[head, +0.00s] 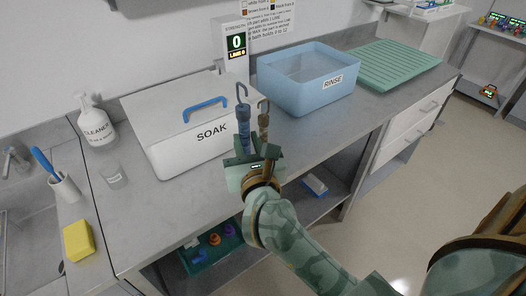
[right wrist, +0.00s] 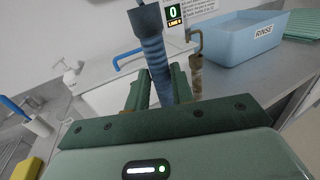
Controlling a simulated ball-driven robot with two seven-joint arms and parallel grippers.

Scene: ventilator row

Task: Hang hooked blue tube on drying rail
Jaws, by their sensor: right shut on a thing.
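The hooked blue tube (head: 243,122) is upright in the head view, its metal hook at the top. My right gripper (head: 252,152) is shut on it; the right wrist view shows the ribbed blue tube (right wrist: 156,62) between the two green fingers. A brownish hooked tube (head: 263,121) stands just to its right, also in the right wrist view (right wrist: 196,76), outside the fingers. I cannot tell what holds it up. No drying rail can be made out. My left gripper is not in view.
The white SOAK box (head: 170,136) with a blue handle is left of the tubes. The blue RINSE tub (head: 290,96) and green ribbed mat (head: 392,65) are to the right. A cleaner bottle (head: 94,120) and yellow sponge (head: 78,241) are at left. The counter's front strip is clear.

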